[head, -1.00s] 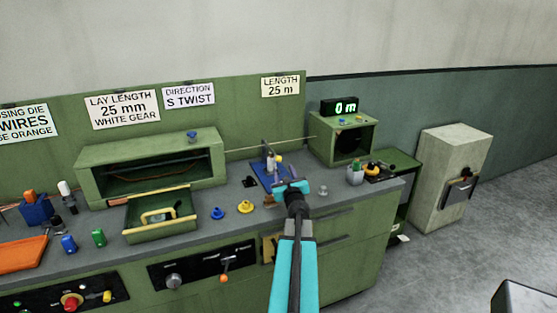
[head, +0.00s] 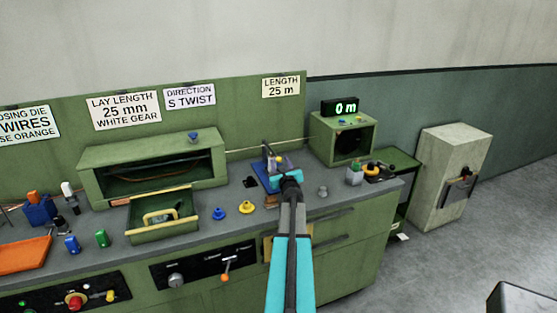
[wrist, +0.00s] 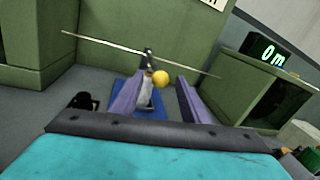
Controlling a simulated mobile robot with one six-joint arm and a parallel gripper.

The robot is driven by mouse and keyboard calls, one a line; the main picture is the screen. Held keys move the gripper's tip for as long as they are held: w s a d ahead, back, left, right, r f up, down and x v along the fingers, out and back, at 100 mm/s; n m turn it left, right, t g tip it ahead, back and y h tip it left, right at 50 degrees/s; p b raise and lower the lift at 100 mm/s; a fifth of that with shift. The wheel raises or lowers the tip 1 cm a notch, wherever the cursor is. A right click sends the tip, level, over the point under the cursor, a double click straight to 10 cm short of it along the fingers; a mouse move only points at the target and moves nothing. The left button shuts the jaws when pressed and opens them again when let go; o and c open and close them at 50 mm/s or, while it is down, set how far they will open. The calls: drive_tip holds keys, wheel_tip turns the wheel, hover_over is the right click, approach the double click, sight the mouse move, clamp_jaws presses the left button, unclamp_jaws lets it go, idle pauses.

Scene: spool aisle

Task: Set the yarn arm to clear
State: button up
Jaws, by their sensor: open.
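The device that appears to be the yarn arm stands on a blue base (head: 266,168) at the back of the bench. It has a grey upright and a round yellow knob (wrist: 161,78). A thin line (wrist: 110,50) runs across behind the upright. My gripper (head: 279,167) is over the front of the blue base. Its two purple-grey fingers are apart in the wrist view (wrist: 163,84), with the knob and upright showing between them. I cannot tell whether either finger touches the knob. My gripper partly hides the base in the head view.
A green housing with an open drawer (head: 163,230) stands at left. A green box (head: 325,140) with a "0 m" display (head: 346,107) stands at right. Blue (head: 219,213) and yellow (head: 246,207) knobs and a grey knob (head: 323,191) flank my arm on the bench.

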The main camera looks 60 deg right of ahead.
sight(279, 161)
drive_tip(key=shift+p+x, duration=0.45)
drive_tip(key=shift+x, duration=1.25)
clamp_jaws()
drive_tip(key=shift+a, duration=0.35)
drive_tip(key=shift+d+f, duration=0.1)
drive_tip(key=shift+d, duration=0.25)
